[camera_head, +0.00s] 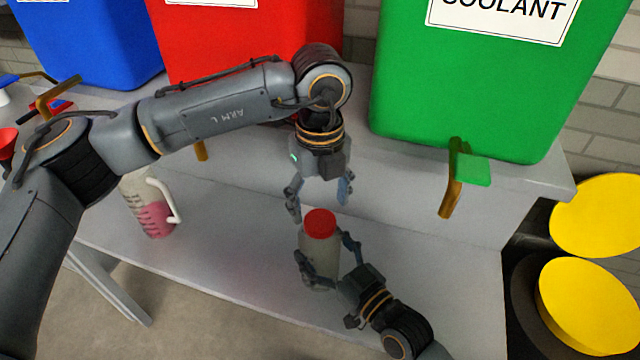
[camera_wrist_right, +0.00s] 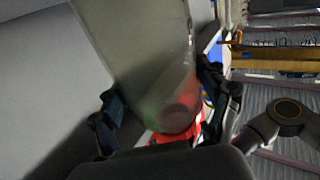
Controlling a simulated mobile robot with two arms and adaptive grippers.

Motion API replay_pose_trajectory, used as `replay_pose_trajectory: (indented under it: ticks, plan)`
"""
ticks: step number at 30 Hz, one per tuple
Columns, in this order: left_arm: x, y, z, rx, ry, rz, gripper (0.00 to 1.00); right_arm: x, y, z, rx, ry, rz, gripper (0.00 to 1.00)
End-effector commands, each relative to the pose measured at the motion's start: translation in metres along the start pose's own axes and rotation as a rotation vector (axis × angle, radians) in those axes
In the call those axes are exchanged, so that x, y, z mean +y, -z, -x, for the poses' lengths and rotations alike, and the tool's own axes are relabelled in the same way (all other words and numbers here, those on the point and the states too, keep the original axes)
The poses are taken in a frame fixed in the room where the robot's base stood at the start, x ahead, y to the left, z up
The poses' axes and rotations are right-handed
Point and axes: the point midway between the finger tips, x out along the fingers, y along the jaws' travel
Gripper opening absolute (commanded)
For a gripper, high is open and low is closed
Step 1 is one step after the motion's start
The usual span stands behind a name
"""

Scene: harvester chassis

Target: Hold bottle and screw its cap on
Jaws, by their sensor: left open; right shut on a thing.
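The bottle (camera_head: 321,246) is greyish and translucent, with a red cap (camera_head: 320,223) on its top. It looks upright in the head view. My right gripper (camera_head: 322,264) is shut around the bottle's body from the lower right. In the right wrist view the bottle (camera_wrist_right: 140,50) lies between the fingers of my right gripper (camera_wrist_right: 165,112). My left gripper (camera_head: 320,203) points down just above the cap, its fingers open and apart from it. Whether the cap is threaded on or only resting cannot be told.
A jug (camera_head: 150,205) with pink liquid stands left on the grey bench (camera_head: 240,225). Blue (camera_head: 95,45), red (camera_head: 250,50) and green (camera_head: 480,90) tanks with taps stand behind. Yellow-lidded drums (camera_head: 590,305) are at the right. The bench around the bottle is clear.

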Motion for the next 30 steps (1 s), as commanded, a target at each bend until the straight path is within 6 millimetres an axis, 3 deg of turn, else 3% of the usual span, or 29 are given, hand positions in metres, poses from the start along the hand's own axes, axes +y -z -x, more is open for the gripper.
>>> replay_pose_trajectory:
  ticks: [7,19,27,30]
  plan:
    - [0.001,0.000,-0.031,0.001,-0.001,0.000,0.71,0.000,0.001,0.000,0.001,0.000,0.000,0.00]
    - [0.000,0.000,-0.037,0.000,0.000,0.000,0.71,0.000,0.000,0.000,0.001,0.000,0.000,0.00]
    - [0.000,0.000,-0.037,0.000,0.000,0.000,0.16,0.000,0.000,0.000,0.001,0.000,0.000,0.00]
    - [0.000,0.000,-0.037,0.000,0.000,-0.003,0.12,0.000,0.001,0.000,0.001,0.000,0.000,0.00]
